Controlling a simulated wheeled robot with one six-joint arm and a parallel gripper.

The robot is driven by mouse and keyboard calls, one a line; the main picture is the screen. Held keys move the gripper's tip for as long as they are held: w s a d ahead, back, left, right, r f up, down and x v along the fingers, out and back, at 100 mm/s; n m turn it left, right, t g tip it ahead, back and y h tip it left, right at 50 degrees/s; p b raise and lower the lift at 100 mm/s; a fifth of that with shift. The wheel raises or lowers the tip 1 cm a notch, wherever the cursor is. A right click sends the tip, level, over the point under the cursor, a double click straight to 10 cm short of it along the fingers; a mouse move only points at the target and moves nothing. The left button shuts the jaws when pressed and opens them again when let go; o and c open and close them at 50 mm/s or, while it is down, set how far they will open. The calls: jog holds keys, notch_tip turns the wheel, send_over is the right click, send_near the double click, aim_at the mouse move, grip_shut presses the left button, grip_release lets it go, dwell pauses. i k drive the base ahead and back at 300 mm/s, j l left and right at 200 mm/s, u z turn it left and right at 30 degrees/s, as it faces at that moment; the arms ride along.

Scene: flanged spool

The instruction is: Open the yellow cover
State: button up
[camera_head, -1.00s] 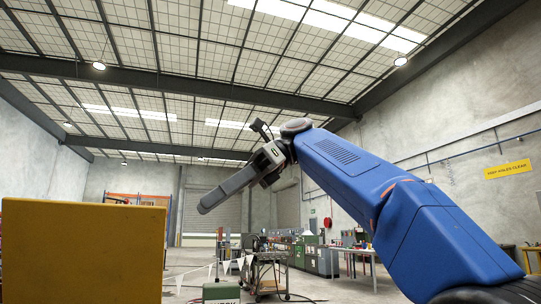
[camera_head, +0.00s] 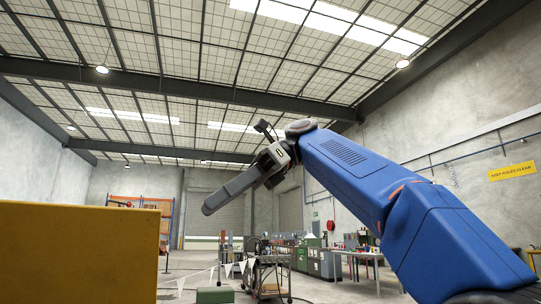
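A large flat yellow panel (camera_head: 78,253) fills the lower left of the head view; it may be the yellow cover, but only its upper part shows. Its lower part is cut off by the frame. My gripper (camera_head: 207,208) is at the end of my blue arm, raised in mid-air, pointing down and left. It is seen from the side, so the gap between its fingers does not show. In the picture it sits above and to the right of the panel, apart from it. No flanged spool can be made out.
A wheeled metal cart (camera_head: 268,274) stands on the floor beyond, with a green block (camera_head: 215,295) left of it. White pennants (camera_head: 228,269) hang on a line nearby. Benches and green cabinets (camera_head: 312,262) stand further back. A yellow sign (camera_head: 512,171) is on the right wall.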

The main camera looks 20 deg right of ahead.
aim_at(51, 254)
jog(key=k, duration=1)
